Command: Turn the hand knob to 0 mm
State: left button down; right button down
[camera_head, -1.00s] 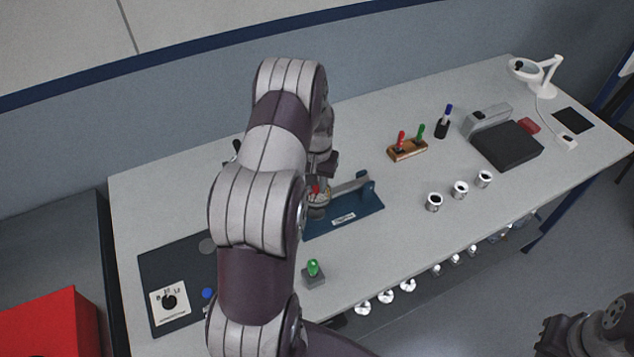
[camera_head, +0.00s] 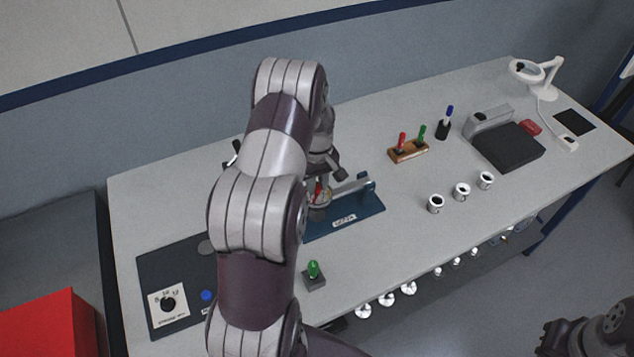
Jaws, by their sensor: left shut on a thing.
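A blue fixture (camera_head: 345,220) with a grey bar and a white label lies on the middle of the table. At its left end is a round base with a light ring and a small red part, which I take for the hand knob (camera_head: 319,197). My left gripper (camera_head: 319,187) points down over it and is shut on it. My arm and the fingers hide most of the knob, and I cannot read any scale there. My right gripper (camera_head: 562,338) is at the lower right, away from the table; its fingers are not clear.
A dark mat (camera_head: 150,265) bears a white dial plate (camera_head: 183,319) with a black knob. A green-topped block (camera_head: 314,276) stands near the front edge. A wooden holder (camera_head: 409,152), several metal cups (camera_head: 436,204), a dark box (camera_head: 507,146) and a lamp (camera_head: 545,82) are to the right.

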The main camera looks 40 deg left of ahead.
aim_at(317, 187)
pick_arm(q)
jog(key=shift+n, duration=0.3)
jog(key=c, duration=0.9)
grip_release()
jog(key=shift+c, duration=0.2)
jog(key=shift+r, duration=0.1)
jog(key=shift+r, duration=0.35)
notch_tip(317, 187, up, 12)
jog(key=b, duration=0.1)
